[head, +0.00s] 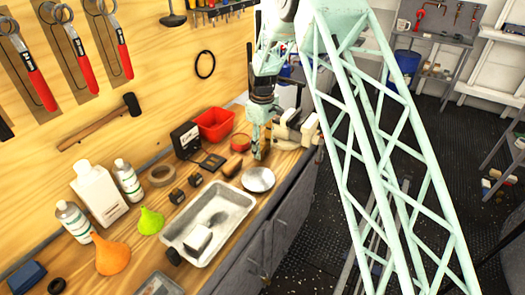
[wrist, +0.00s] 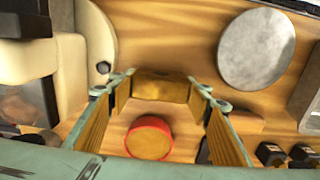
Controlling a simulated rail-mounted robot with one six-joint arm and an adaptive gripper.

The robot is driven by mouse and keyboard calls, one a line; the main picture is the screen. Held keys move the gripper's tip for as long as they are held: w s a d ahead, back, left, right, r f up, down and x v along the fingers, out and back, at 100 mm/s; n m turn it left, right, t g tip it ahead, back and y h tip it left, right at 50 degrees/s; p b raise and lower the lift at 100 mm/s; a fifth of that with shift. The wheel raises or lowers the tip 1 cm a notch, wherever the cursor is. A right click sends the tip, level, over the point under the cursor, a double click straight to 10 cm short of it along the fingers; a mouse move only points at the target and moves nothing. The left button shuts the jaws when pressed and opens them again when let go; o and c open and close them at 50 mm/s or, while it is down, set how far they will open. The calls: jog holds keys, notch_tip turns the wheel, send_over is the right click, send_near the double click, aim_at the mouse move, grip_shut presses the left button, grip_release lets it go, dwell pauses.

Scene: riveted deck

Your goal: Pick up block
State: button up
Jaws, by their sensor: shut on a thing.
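The block (wrist: 160,88) is a small brown wooden piece in the wrist view, held between my fingertips. My gripper (wrist: 160,92) is shut on it, with one tan-padded finger on each side. In the head view my gripper (head: 259,150) points down over the workbench, between the vise and the round red tin. I cannot pick the block out clearly from the fingers there, and cannot tell whether it touches the bench.
A pale vise (head: 290,132) stands close on the right. A round silver plate (head: 258,179), a red tin (wrist: 150,138) and a red bin (head: 215,124) are nearby. A metal tray (head: 208,228), bottles and funnels fill the front of the bench.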

aim_at(263, 145)
jog(key=shift+r, duration=0.1)
jog(key=shift+r, duration=1.5)
jog(key=shift+s+r, duration=0.1)
jog(key=shift+r, duration=0.1)
jog(key=s+d, duration=0.1)
jog(key=s, duration=0.4)
jog(key=s+d+r, duration=0.1)
jog(key=s+d, duration=0.1)
jog(key=s, duration=0.3)
jog(key=s+d, duration=0.1)
jog(key=s, duration=0.4)
jog(key=shift+d+r+p, duration=0.2)
jog(key=shift+d+p, duration=0.1)
jog(key=shift+p, duration=0.05)
jog(key=shift+d, duration=0.1)
